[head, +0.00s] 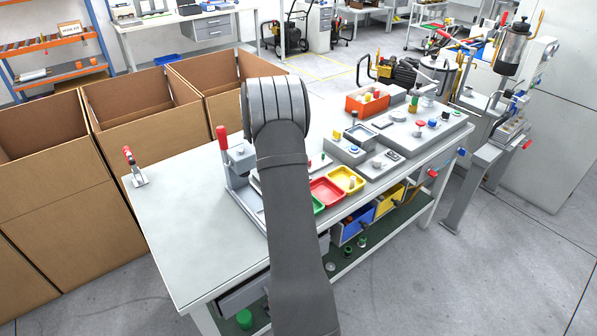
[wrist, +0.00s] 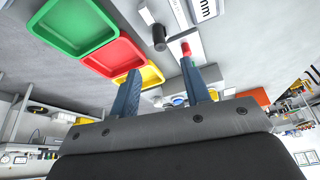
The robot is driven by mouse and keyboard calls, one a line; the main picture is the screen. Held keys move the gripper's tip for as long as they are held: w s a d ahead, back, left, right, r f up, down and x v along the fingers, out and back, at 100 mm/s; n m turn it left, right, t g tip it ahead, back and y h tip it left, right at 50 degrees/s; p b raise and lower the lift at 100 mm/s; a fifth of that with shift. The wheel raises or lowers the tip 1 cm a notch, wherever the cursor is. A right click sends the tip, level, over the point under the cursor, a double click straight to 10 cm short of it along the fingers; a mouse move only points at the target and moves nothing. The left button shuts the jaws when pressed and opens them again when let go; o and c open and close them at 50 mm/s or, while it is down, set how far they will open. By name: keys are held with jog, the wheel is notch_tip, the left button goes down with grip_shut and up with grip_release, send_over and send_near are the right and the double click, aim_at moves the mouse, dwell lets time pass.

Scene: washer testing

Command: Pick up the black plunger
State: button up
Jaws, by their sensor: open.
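The black plunger, a short dark cylinder (wrist: 159,37), stands out from a light grey fixture at the top middle of the wrist view. My gripper (wrist: 160,68) is open, with nothing between its two blue fingers. In the wrist picture the plunger appears just above the gap between the fingertips, apart from both. A red-tipped rod (wrist: 186,49) appears right by the right fingertip; I cannot tell if they touch. In the head view my arm hides the gripper, and I cannot make out the plunger.
Green (wrist: 72,27), red (wrist: 112,52) and yellow trays (wrist: 152,74) lie beside the fixture. An orange bin (head: 367,104) and grey fixtures (head: 420,128) occupy the bench's far right. The bench's near left (head: 185,225) is clear.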

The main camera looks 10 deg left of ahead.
jog(key=x, duration=0.8)
jog(key=shift+d+f, duration=0.1)
jog(key=shift+f, duration=0.05)
grip_shut()
